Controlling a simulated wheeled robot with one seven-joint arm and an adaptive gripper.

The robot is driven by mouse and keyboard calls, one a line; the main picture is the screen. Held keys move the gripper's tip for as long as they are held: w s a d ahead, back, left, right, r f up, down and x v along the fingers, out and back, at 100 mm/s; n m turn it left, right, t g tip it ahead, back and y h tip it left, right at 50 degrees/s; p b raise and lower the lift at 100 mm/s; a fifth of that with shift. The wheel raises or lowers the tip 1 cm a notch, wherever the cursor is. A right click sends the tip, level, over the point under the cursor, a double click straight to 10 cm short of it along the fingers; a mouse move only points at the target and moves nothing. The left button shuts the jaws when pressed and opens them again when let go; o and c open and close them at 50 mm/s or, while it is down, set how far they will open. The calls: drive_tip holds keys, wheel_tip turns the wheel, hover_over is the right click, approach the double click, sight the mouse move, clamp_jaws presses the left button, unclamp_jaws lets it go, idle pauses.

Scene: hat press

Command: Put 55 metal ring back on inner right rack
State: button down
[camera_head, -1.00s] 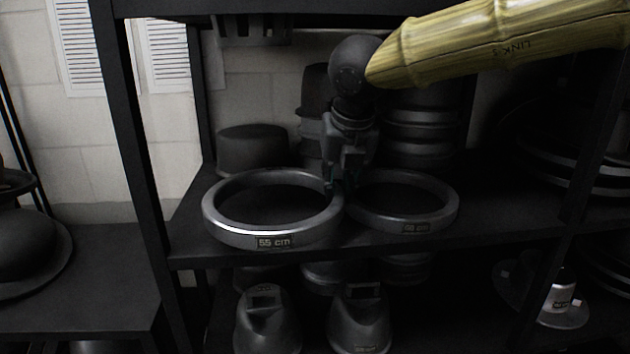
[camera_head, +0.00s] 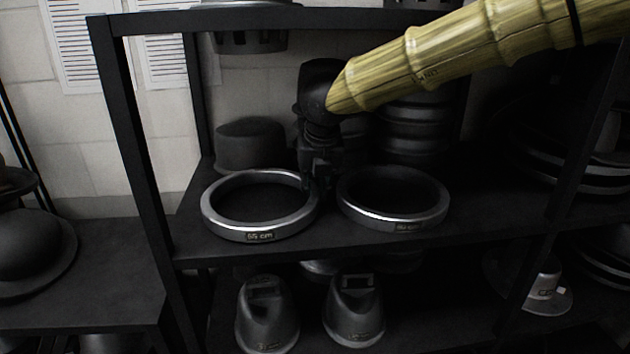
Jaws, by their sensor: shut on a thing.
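The 55 cm metal ring (camera_head: 259,235) is a wide dark grey band with a bright rim and a label on its front. It is at the left of the middle shelf, lying level at or just above the shelf surface; I cannot tell if it touches. My gripper (camera_head: 318,190) hangs down at the ring's right rim and is shut on it. The fingertips are dark and partly lost against the shelf. A second metal ring (camera_head: 393,218) with a label lies just to the right, close beside the gripper.
A dark hat block (camera_head: 250,146) and stacked dark bands (camera_head: 411,125) stand behind the rings. The rack's left front post (camera_head: 137,150) is near the 55 cm ring. Two dark metal forms (camera_head: 267,315) (camera_head: 355,312) stand below. Stacked rings (camera_head: 570,160) are at right.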

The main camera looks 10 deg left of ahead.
drive_tip(key=shift+d+f, duration=0.1)
drive_tip(key=shift+f, duration=0.15)
drive_tip(key=c, duration=1.3)
unclamp_jaws()
drive_tip(key=shift+r, duration=0.25)
drive_tip(key=b+v, duration=0.1)
drive_tip(key=v, duration=0.1)
drive_tip(key=s+b+v, duration=0.1)
drive_tip(key=b+v, duration=0.1)
drive_tip(key=shift+s+d+r, duration=0.1)
drive_tip(key=shift+d+r, duration=0.05)
drive_tip(key=shift+d, duration=0.15)
drive_tip(key=s+d+b, duration=0.1)
drive_tip(key=s, duration=0.2)
drive_tip(key=s+d+b, duration=0.1)
drive_tip(key=s, duration=0.3)
drive_tip(key=s+d+b, duration=0.1)
drive_tip(key=s+d, duration=0.1)
drive_tip(key=s, duration=0.1)
drive_tip(key=shift+s+r+b, duration=0.15)
drive_tip(key=shift+s+b, duration=0.1)
drive_tip(key=shift+b, duration=0.1)
